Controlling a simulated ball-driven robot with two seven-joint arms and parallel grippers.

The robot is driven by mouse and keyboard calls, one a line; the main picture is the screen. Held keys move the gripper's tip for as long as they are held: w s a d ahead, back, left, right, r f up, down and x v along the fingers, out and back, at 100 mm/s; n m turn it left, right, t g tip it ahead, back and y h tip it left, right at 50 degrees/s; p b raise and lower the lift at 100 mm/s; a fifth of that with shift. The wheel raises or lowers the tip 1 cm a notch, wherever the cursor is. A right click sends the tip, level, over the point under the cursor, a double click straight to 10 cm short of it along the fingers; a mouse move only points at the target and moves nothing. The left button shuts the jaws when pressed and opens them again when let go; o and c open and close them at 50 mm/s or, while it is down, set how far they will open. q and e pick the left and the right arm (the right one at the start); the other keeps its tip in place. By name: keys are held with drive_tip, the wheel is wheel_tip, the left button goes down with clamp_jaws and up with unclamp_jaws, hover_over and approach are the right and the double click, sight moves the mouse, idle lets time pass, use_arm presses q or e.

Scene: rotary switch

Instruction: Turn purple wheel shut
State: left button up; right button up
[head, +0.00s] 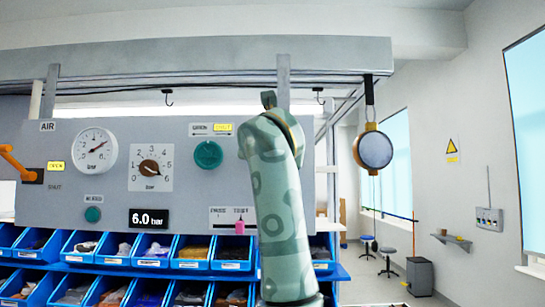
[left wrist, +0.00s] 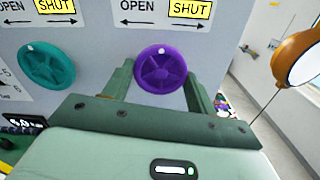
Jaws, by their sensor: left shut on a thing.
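The purple wheel (left wrist: 160,70) is on the grey panel, under a sign (left wrist: 165,12) with OPEN at left, yellow SHUT at right and an arrow pointing right. A pale mark shows near the top of its rim. My left gripper (left wrist: 158,74) has one finger on each side of the wheel and is shut on it. In the head view my left arm rises in front of the panel and hides the purple wheel and the fingers. My right gripper is in neither view.
A teal wheel (left wrist: 47,66) is left of the purple one; it also shows in the head view (head: 208,154). Gauges (head: 96,151), an orange lever (head: 16,163) and a pink switch (head: 240,226) share the panel. Blue bins (head: 112,249) stand below. A round orange-rimmed thing (head: 374,150) hangs at right.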

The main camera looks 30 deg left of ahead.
use_arm(q)
drive_tip(key=shift+w+f, duration=0.1)
drive_tip(key=shift+f, duration=0.1)
idle(0.4)
drive_tip(key=o, duration=1)
drive_tip(key=shift+r, duration=0.1)
drive_tip(key=b+v, duration=0.4)
drive_tip(key=v, duration=1.2)
drive_tip(key=shift+s, duration=0.25)
